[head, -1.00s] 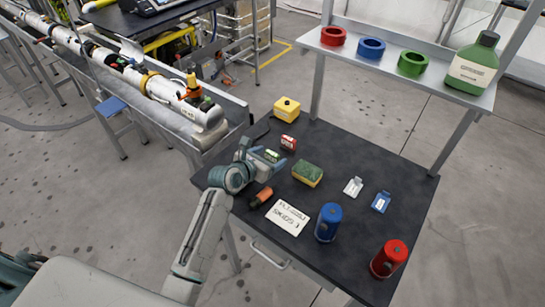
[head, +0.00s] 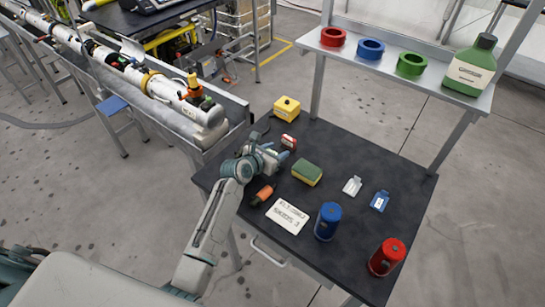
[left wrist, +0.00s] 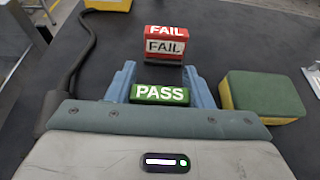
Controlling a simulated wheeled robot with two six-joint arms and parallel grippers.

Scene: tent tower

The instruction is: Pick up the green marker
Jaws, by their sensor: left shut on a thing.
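The green marker (left wrist: 160,94) is a small green block with white "PASS" lettering. In the left wrist view it sits between the two blue fingers of my left gripper (left wrist: 160,78), which is shut on it. In the head view my left gripper (head: 277,157) is low over the left part of the dark table, and the marker is mostly hidden by the fingers. I cannot tell whether the marker touches the table. My right gripper is not in view.
The red "FAIL" block (left wrist: 165,45) stands just beyond my fingertips. A green-and-yellow sponge (head: 307,172) is to the right. An orange-and-black object (head: 262,194) and a white card (head: 288,216) lie nearer.

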